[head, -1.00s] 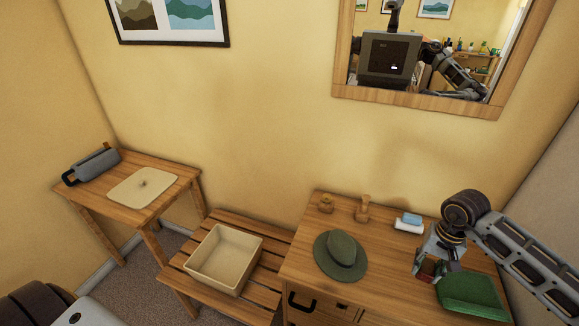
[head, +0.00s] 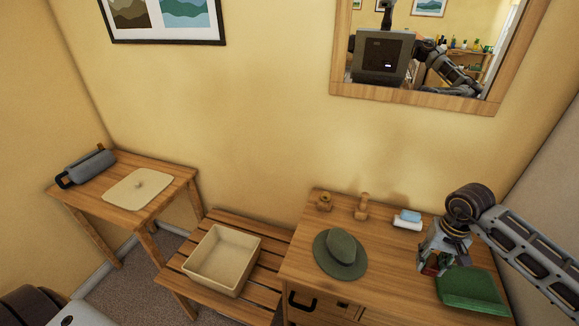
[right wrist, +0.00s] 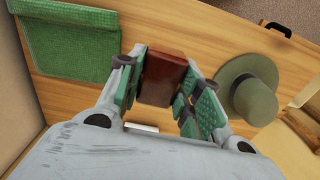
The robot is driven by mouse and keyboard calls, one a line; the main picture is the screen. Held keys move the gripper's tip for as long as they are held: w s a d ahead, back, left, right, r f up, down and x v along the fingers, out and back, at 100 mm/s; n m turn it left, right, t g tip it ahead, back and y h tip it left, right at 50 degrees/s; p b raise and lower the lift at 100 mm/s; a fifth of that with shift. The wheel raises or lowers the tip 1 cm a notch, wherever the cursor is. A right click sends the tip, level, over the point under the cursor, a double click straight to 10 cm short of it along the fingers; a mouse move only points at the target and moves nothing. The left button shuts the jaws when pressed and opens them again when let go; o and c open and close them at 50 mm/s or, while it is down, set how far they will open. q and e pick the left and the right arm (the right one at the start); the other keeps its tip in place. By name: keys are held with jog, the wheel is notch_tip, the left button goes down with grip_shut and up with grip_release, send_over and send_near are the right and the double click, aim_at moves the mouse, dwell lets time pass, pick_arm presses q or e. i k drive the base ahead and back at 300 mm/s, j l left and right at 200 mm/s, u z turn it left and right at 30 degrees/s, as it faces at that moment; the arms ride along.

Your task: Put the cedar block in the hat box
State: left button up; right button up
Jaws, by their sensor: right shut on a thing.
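The cedar block (right wrist: 162,78) is a red-brown block between the green-padded fingers of my right gripper (right wrist: 165,95) in the right wrist view. In the head view the right gripper (head: 435,263) is shut on it over the right part of the dresser; only a little of the block shows. I cannot tell how far it is above the top. The hat box (head: 248,271) is an open, empty cream box on the slatted bench, left of the dresser. Its likely lid (head: 138,188), cream with a small knob, lies on the side table. My left gripper is not in view.
A green hat (head: 341,254) lies on the dresser (head: 390,285) between gripper and box. A folded green cloth (head: 470,290) is right of the gripper. Wooden pieces and a blue-and-white item (head: 408,220) stand behind. A grey roll (head: 90,168) lies on the side table.

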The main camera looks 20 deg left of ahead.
aim_at(223, 251)
jog(key=j, duration=0.8)
jog(key=i+j, duration=0.1)
jog(key=j, duration=0.7)
jog(key=j+u, duration=0.1)
jog(key=j, duration=0.65)
jog(key=i+j, duration=0.1)
jog(key=j, duration=0.7)
jog(key=i+j, duration=0.1)
jog(key=j, duration=0.7)
jog(key=k+u, duration=0.05)
